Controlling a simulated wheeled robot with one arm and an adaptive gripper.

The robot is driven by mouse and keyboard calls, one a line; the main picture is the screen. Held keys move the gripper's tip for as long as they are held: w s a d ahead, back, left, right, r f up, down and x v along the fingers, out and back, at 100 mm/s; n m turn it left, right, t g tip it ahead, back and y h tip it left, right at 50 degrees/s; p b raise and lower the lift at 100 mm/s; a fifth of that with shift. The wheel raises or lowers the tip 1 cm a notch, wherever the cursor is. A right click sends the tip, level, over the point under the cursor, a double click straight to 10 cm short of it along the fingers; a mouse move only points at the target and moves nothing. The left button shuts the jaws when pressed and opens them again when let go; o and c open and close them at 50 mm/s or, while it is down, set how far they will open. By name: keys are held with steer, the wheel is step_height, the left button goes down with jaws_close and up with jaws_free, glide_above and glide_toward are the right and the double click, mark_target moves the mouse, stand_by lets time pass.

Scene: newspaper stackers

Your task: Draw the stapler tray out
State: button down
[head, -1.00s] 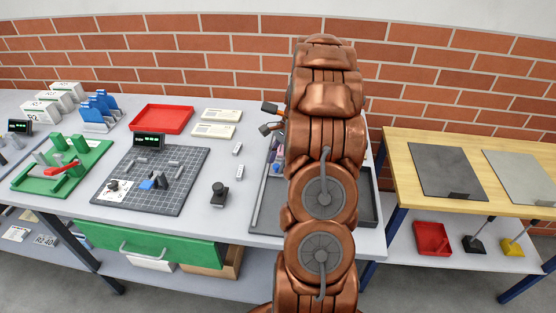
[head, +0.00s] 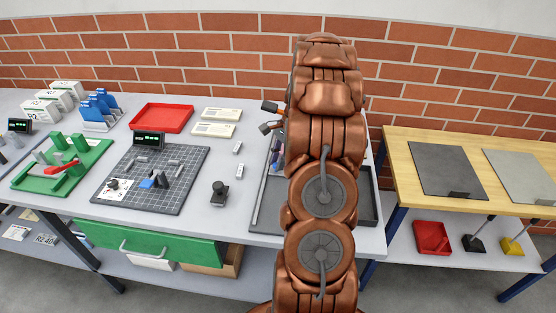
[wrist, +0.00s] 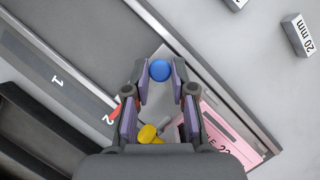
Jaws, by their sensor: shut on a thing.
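In the wrist view my gripper (wrist: 160,76) has its two fingertips closed on the sides of a round blue knob (wrist: 160,70). The knob stands over a flat grey metal plate or slide (wrist: 185,52) beside a dark grey tray marked 1 and 2 (wrist: 68,88). I cannot tell for sure which part is the stapler tray. In the head view, my arm hides most of the dark tray unit (head: 262,208) and the gripper's contact with it. A yellow knob (wrist: 148,134) and a pink card (wrist: 230,138) lie under the gripper.
A small white block marked 20 mm (wrist: 297,34) lies on the bench. Left of the dark unit are a black knobbed weight (head: 219,194) and a gridded mat (head: 185,180). A green drawer (head: 150,243) hangs under the bench. A wooden table (head: 400,150) stands right.

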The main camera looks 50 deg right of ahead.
steer(key=s+a+b, duration=0.2)
steer(key=s+a, duration=0.1)
steer(key=a, duration=0.2)
steer(key=s+a+b, duration=0.1)
steer(key=s+a, duration=0.3)
steer(key=a, duration=0.2)
steer(key=s+a+b, duration=0.2)
steer(key=s+a, duration=0.2)
steer(key=a, duration=0.1)
steer(key=shift+s+a+b, duration=0.15)
steer(key=shift+s+b, duration=0.1)
steer(key=shift+b, duration=0.05)
steer(key=shift+f, duration=0.1)
steer(key=c, duration=1)
jaws_free()
steer(key=shift+a, duration=0.1)
steer(key=v, duration=1.2)
